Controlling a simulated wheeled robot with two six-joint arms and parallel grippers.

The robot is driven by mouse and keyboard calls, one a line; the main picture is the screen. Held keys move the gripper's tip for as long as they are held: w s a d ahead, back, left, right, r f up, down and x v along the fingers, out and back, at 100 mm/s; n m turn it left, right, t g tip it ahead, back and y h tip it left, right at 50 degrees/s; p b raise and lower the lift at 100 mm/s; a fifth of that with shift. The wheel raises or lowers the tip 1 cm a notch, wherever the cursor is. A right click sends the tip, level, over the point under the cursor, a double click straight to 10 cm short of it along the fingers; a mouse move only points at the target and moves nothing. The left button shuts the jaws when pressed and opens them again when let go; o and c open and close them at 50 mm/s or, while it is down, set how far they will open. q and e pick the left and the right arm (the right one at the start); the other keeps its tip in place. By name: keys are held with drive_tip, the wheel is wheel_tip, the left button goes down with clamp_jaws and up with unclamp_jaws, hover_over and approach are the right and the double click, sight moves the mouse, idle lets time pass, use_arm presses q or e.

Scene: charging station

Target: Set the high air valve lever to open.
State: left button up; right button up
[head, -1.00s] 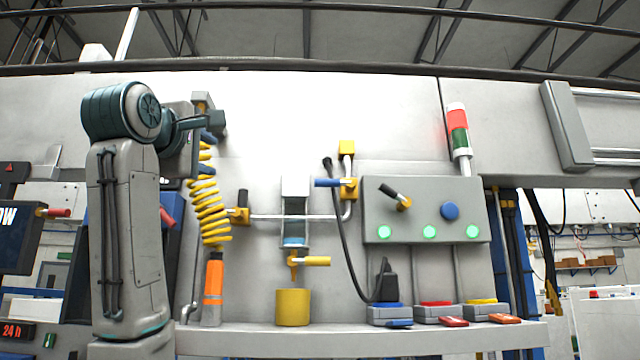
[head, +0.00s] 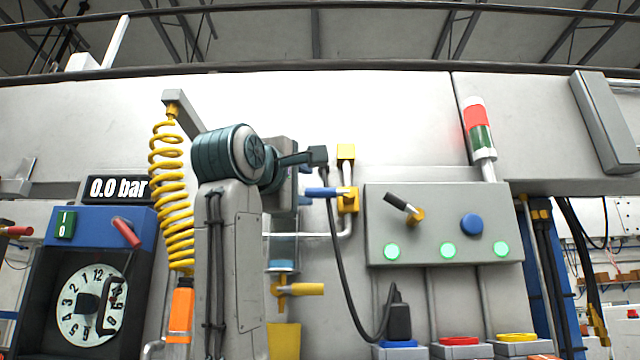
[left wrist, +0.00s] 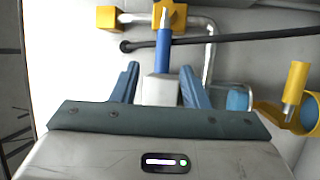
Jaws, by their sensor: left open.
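The blue lever (head: 325,192) is joined to a yellow valve body (head: 348,200) on a bent pipe on the wall. It points left, about level, in the head view. In the left wrist view the lever (left wrist: 164,52) runs down from the yellow body (left wrist: 170,14) toward the gap between my fingers. My left gripper (head: 305,169) is open and close to the lever's free end, a little above it in the head view. Its fingers (left wrist: 160,72) look empty, and I cannot tell whether they touch the lever. My right gripper is not in view.
A black cable (head: 338,250) hangs beside the valve and crosses near it in the wrist view. A yellow-handled lever (head: 305,289) sits below. A control box (head: 440,225) stands to the right, a coiled yellow hose (head: 172,200) left.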

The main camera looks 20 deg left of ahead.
sight(317, 192)
use_arm(q)
drive_tip(key=p+x, duration=0.2)
drive_tip(key=x, duration=0.3)
drive_tip(key=shift+w+r+p, duration=0.1)
drive_tip(key=shift+w+p, duration=0.1)
drive_tip(key=shift+p, duration=0.15)
drive_tip(key=x, duration=0.1)
drive_tip(key=p+x, duration=0.1)
drive_tip(key=shift+w+f, duration=0.3)
drive_tip(key=shift+w, duration=0.1)
drive_tip(key=shift+s+r, duration=0.1)
drive_tip(key=shift+s, duration=0.2)
drive_tip(key=shift+c, duration=0.4)
drive_tip(key=c, duration=0.4)
drive_tip(key=shift+w, duration=0.1)
drive_tip(key=c, duration=0.4)
clamp_jaws()
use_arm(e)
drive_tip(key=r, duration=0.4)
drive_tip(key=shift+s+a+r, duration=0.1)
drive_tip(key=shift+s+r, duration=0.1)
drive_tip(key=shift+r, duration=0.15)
